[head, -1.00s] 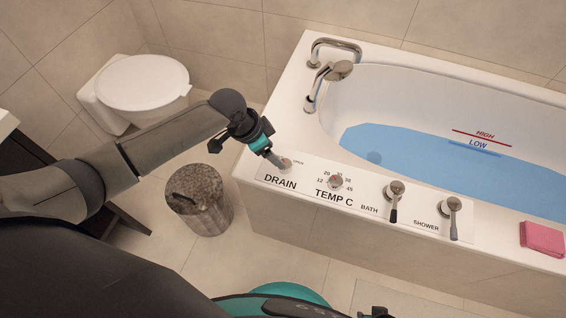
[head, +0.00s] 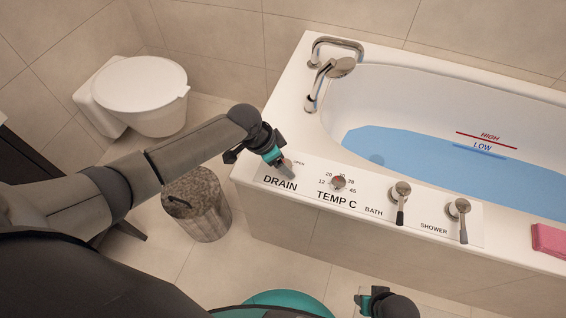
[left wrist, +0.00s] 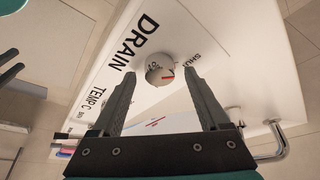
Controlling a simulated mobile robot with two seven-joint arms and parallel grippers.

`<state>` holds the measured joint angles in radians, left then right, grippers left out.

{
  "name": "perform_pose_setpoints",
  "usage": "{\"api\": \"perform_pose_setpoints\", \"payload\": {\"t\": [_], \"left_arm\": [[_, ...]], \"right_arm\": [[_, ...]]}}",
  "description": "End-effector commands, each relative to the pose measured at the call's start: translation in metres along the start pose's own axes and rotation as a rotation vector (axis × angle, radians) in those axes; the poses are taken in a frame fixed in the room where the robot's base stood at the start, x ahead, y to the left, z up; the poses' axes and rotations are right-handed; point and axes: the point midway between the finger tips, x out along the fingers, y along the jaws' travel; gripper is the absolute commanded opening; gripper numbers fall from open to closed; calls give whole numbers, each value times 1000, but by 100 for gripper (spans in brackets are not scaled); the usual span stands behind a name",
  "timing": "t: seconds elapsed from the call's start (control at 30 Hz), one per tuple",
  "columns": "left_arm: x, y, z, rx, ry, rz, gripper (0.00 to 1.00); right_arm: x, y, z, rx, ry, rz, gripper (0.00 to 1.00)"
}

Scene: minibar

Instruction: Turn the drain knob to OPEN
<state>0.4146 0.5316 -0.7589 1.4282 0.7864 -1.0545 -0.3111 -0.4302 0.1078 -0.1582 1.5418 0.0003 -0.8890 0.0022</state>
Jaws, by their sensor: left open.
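The drain knob (left wrist: 160,69) is a small round metallic knob with a coloured mark, on the white control panel beside the printed word DRAIN. The word SHUT shows near it in the left wrist view; OPEN is small in the head view. My left gripper (left wrist: 162,76) is open, with its fingers on either side of the knob in that view; contact cannot be told. In the head view my left gripper (head: 287,172) is over the drain end of the panel and mostly hides the knob. My right gripper (head: 372,301) shows partly at the bottom edge, its jaws unclear.
The panel also carries a temperature dial (head: 339,182), a bath lever (head: 400,200) and a shower lever (head: 460,217). The bathtub (head: 290,110) holds blue water. A faucet (head: 330,75) stands at its far left. A bin (head: 197,205) and a toilet (head: 140,90) are left.

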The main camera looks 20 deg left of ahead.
Motion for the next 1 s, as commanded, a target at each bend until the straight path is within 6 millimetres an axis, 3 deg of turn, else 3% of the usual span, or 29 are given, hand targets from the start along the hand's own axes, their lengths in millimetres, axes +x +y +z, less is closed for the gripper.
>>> {"api": "perform_pose_setpoints", "payload": {"t": [0.47, 1.0], "left_arm": [[5, 0, 0, 1, 0, 1, 78], [5, 0, 0, 0, -1, 1, 18]], "right_arm": [[-6, -2, -4, 1, 1, -2, 50], [-5, -2, -4, 2, 2, -2, 50]]}}
